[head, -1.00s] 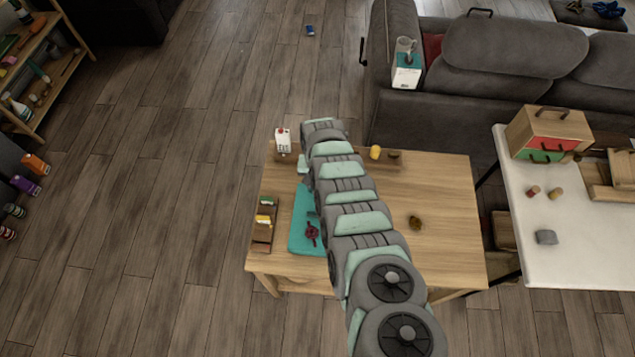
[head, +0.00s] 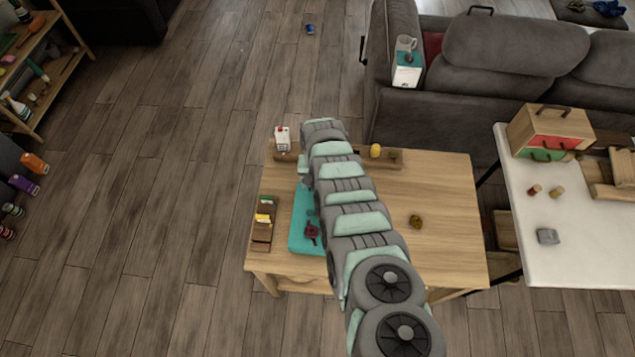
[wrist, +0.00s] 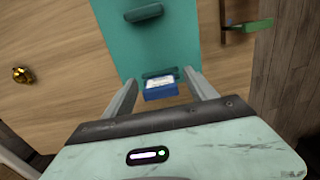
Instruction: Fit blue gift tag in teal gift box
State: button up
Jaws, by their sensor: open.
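A small blue piece with a white top face (wrist: 160,89), which looks like the blue gift tag, shows between my fingertips in the wrist view. My gripper (wrist: 160,78) is open, with one finger on each side of it; I cannot tell whether either touches it. A flat teal piece (wrist: 172,35) lies on the table just beyond, with darker teal raised blocks (wrist: 143,13). The teal piece also shows in the head view (head: 301,240), partly covered by my arm. I cannot tell whether it is the teal gift box. My gripper is hidden in the head view.
A dark red object (head: 311,231) sits on the teal piece. A wooden rack (head: 262,232) with small coloured items stands to its left. A brassy lump (head: 416,221) lies on the clear right part of the wooden table (head: 440,190). A white carton (head: 282,138) stands at the back.

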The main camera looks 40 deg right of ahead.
notch_tip(320, 180, up, 6)
jog(key=p, duration=0.4)
jog(key=shift+d+f+p, duration=0.1)
jog(key=shift+p, duration=0.2)
jog(key=shift+r, duration=2.5)
